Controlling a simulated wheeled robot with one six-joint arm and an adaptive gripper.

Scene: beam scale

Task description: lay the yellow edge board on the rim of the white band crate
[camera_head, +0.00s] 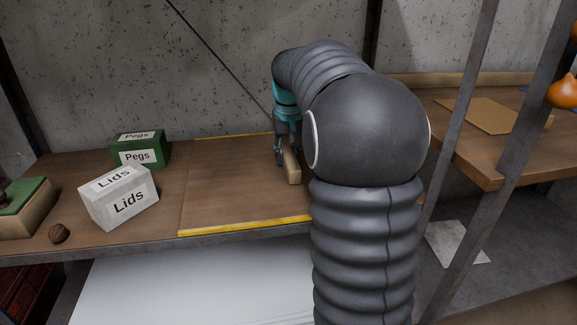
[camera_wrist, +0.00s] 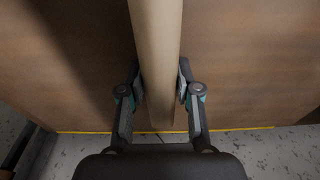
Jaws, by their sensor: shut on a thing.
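The yellow edge board (camera_head: 235,185) is a flat brown wooden panel with yellow strips along its near and far edges. It is at the middle of the bench in the head view, flat at about bench height; I cannot tell whether it touches the bench. A pale wooden bar (camera_head: 292,167) runs along its top as a handle. My gripper (camera_head: 281,152) is shut on this bar. In the wrist view, the fingers of my gripper (camera_wrist: 160,92) flank the bar (camera_wrist: 156,45), above the board (camera_wrist: 240,60). My arm hides the board's right part. I cannot make out a white band crate.
A white Lids box (camera_head: 120,198), a green Pegs box (camera_head: 140,150) and a small brown ball (camera_head: 59,233) are left of the board. A second bench (camera_head: 470,150) with a brown sheet stands right, behind grey slanted posts (camera_head: 505,165). A concrete wall is behind.

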